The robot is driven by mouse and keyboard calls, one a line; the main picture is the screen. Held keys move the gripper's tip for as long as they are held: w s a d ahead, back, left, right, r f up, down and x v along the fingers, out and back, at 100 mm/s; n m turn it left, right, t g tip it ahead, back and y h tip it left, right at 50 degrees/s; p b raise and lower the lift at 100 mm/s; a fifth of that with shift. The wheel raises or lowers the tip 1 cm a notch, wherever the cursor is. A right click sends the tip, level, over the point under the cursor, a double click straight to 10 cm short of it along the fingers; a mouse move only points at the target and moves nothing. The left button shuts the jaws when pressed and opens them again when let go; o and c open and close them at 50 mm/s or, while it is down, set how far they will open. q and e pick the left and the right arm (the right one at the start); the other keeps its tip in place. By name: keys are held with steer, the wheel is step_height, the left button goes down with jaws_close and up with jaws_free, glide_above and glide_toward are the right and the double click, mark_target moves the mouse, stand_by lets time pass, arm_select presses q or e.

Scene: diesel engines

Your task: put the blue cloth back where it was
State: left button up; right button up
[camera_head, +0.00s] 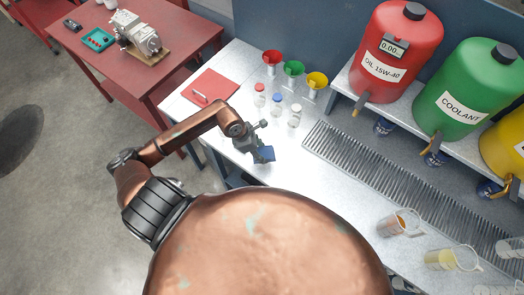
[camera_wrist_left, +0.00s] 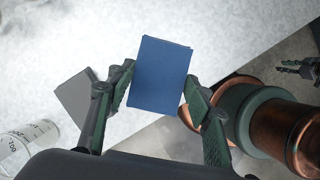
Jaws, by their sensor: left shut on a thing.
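The blue cloth (camera_head: 268,155), a small folded rectangle, is in my left gripper (camera_head: 261,152) over the white bench, near its front edge. In the left wrist view the blue cloth (camera_wrist_left: 160,75) sits between the two fingertips of my left gripper (camera_wrist_left: 158,92), which is shut on it. The white bench top (camera_wrist_left: 60,35) lies below it, and I cannot tell whether the cloth touches the bench.
A red mat (camera_head: 212,88) and several small bottles and funnels stand at the back left of the bench. A ribbed drain grate (camera_head: 345,152) runs to the right, below the red drum (camera_head: 392,50) and green drum (camera_head: 468,88). A grey flat piece (camera_wrist_left: 76,97) lies left of the fingers.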

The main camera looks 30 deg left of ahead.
mark_target(260, 147)
arm_select(q)
steer(key=w+f, duration=0.1)
steer(key=w+a+f, duration=0.1)
steer(key=f, duration=0.1)
steer(key=shift+w, duration=0.25)
step_height(260, 147, down, 2)
steer(key=shift+f+p, duration=0.15)
steer(key=shift+p, duration=0.5)
steer(key=shift+a+f, duration=0.1)
steer(key=shift+f, duration=0.35)
steer(key=shift+f, duration=0.1)
steer(key=o, duration=1.1)
steer(key=shift+o, duration=0.2)
